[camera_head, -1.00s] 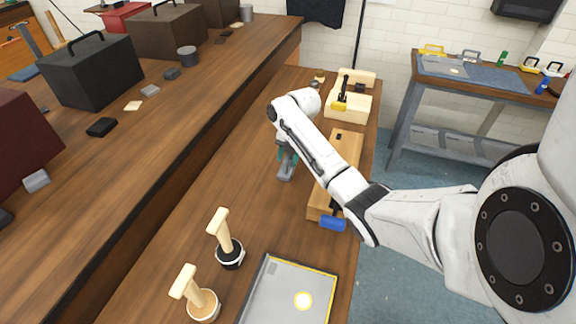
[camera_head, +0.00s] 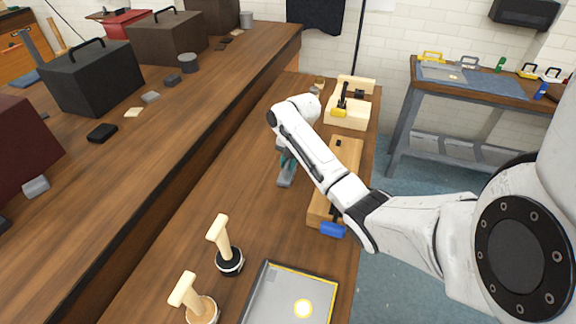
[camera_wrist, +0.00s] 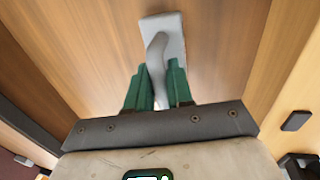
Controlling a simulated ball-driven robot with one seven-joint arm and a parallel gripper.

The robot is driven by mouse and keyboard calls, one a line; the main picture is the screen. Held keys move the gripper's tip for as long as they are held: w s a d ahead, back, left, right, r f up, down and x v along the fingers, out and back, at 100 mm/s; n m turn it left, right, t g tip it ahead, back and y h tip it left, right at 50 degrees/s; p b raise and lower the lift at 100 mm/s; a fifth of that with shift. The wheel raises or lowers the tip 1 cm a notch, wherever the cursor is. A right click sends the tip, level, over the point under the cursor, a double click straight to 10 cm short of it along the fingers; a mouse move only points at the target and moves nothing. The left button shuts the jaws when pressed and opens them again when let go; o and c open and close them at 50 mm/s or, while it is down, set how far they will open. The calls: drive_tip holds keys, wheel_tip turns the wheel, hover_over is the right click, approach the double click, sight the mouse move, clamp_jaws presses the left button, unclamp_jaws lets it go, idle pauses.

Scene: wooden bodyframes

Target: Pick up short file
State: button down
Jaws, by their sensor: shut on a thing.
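The short file (camera_head: 285,181) looks like a grey flat plate with a curved grey handle. In the wrist view the short file (camera_wrist: 164,35) is beyond my green fingertips, its handle running back between them. My gripper (camera_wrist: 155,82) is shut on that handle. In the head view my gripper (camera_head: 286,160) is partly hidden behind my white arm, over the brown bench (camera_head: 258,190). I cannot tell whether the plate touches the bench top.
A wooden block (camera_head: 348,158) with a blue-ended tool (camera_head: 332,230) lies right of my gripper. A wooden box (camera_head: 347,113) stands behind. Two wooden-handled round tools (camera_head: 229,260) and a grey tray (camera_head: 270,290) are in front. A higher bench (camera_head: 150,160) runs along the left.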

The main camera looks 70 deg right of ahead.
sight(288, 160)
drive_tip(key=shift+r, duration=0.35)
wheel_tip(288, 160, up, 3)
drive_tip(key=shift+f+b, duration=0.2)
drive_tip(key=shift+b, duration=0.2)
drive_tip(key=s+a+r+p, duration=0.7)
drive_tip(key=s+r+p, duration=0.2)
drive_tip(key=s, duration=0.3)
drive_tip(key=shift+r, duration=0.25)
